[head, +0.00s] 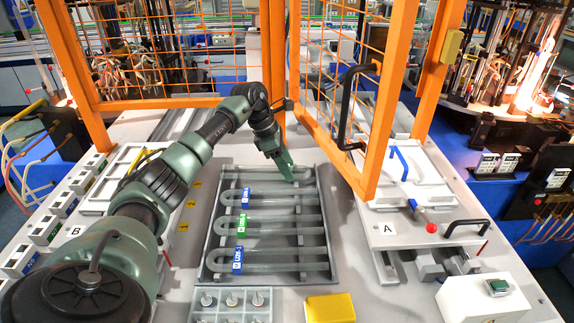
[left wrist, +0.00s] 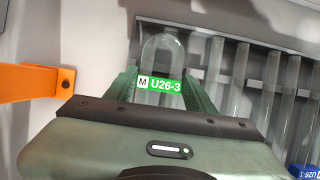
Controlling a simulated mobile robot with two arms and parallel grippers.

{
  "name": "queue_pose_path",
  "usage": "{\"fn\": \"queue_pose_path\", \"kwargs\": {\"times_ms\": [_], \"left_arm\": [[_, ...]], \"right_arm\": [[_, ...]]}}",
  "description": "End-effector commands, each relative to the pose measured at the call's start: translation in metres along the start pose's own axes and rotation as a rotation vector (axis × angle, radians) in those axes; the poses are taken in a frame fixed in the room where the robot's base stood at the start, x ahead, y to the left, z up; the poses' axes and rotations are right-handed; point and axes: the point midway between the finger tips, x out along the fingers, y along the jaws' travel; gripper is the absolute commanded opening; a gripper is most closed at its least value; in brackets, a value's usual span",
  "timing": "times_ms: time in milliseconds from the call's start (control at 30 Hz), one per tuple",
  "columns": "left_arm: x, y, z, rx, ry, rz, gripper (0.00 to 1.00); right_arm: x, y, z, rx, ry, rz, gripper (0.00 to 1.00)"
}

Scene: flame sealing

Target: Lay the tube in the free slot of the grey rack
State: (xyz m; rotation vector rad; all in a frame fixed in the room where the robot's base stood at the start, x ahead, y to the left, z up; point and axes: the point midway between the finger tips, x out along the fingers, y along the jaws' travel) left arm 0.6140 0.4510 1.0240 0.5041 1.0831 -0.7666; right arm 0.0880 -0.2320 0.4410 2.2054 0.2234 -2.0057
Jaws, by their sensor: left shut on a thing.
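The clear U-shaped tube (left wrist: 163,48) with a green label reading U26-3 is between my left gripper's fingers in the left wrist view. My left gripper (head: 288,175) is shut on this tube at the far end of the grey rack (head: 327,235); it also shows in the left wrist view (left wrist: 172,88). In the head view the gripper mostly hides the held tube. I cannot tell whether the tube touches the rack. Three other U-tubes with blue, green and blue labels lie across the rack nearer to me. My right gripper is not in view.
An orange mesh guard frame (head: 376,120) stands behind and right of the rack. A grey tray of small parts (head: 231,318) and a yellow block (head: 330,308) sit in front. Panel A (head: 410,228) with handles is at the right.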

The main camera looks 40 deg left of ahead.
Motion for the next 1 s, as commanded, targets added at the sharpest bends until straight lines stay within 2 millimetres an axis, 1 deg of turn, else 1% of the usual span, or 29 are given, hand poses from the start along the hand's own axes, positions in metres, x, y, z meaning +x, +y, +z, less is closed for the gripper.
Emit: {"fn": "queue_pose_path", "kwargs": {"times_ms": [367, 867, 900, 967, 1000], "left_arm": [[0.0023, -0.0002, -0.0013, -0.001, 0.001, -0.001, 0.12], [0.0045, -0.0003, -0.0023, -0.001, 0.001, -0.002, 0.12], [0.0045, -0.0003, -0.0023, -0.001, 0.001, -0.001, 0.62], [0.0045, -0.0003, -0.0023, -0.001, 0.001, -0.002, 0.79], [0.0045, -0.0003, -0.0022, -0.001, 0.001, -0.002, 0.79]], "right_arm": [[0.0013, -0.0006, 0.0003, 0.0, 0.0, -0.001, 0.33], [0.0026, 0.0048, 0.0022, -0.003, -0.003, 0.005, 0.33], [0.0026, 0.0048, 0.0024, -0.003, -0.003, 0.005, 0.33], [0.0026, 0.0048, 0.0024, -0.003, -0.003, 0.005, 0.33], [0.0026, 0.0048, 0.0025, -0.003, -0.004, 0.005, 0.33]]}}
